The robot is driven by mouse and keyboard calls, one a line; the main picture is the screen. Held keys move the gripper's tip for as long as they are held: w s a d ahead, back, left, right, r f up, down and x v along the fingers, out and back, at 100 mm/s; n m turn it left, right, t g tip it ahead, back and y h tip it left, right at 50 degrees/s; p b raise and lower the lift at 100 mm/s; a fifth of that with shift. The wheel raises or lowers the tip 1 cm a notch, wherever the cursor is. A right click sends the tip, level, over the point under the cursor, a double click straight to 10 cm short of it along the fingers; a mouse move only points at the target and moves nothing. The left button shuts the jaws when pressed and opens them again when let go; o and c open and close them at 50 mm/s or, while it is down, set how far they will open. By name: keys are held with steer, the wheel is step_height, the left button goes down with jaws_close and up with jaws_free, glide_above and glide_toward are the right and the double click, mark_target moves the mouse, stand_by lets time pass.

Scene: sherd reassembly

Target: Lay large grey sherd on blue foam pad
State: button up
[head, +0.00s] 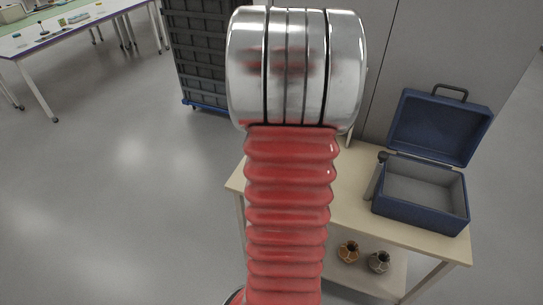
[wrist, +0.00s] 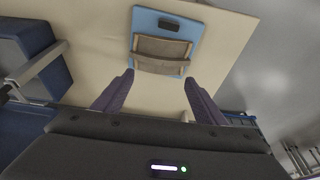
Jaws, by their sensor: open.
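In the wrist view, the blue foam pad (wrist: 148,20) lies on the pale table top. A large curved grey-brown sherd (wrist: 160,54) appears to lie on the pad, across its nearer part. A small dark rectangle (wrist: 168,25) shows on the pad beyond the sherd. My gripper (wrist: 158,97) is open and empty, its two dark fingers spread wide on the near side of the pad, apart from the sherd. In the head view my arm hides the gripper, pad and sherd.
A blue case (head: 424,190) with its lid open stands on the right of the pale table (head: 352,185); part of it shows at the wrist view's left. Two small pots (head: 348,251) (head: 379,262) sit on the lower shelf. Dark crates (head: 205,50) stand behind.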

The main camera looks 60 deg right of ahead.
steer(key=w+a+r+n+t, duration=0.1)
steer(key=w+a+r+n, duration=0.25)
steer(key=a, duration=0.45)
steer(key=w+a+r+n+t, duration=0.15)
steer(key=w+a+r, duration=0.25)
steer(key=a, duration=0.4)
steer(key=w+a+r+n, duration=0.3)
steer(key=w+a+r, duration=0.1)
steer(key=a, duration=0.4)
steer(key=s+a+r+n+t+y, duration=0.1)
steer(key=s+a+n, duration=0.2)
steer(key=a, duration=0.8)
steer(key=s+a+r+n+t+y, duration=0.1)
steer(key=a+n, duration=0.4)
steer(key=a, duration=0.7)
steer(key=shift+s+r+y, duration=0.7)
steer(key=shift+s+r, duration=0.05)
steer(key=shift+s, duration=0.5)
steer(key=shift+a+t, duration=0.1)
steer(key=shift+t, duration=0.15)
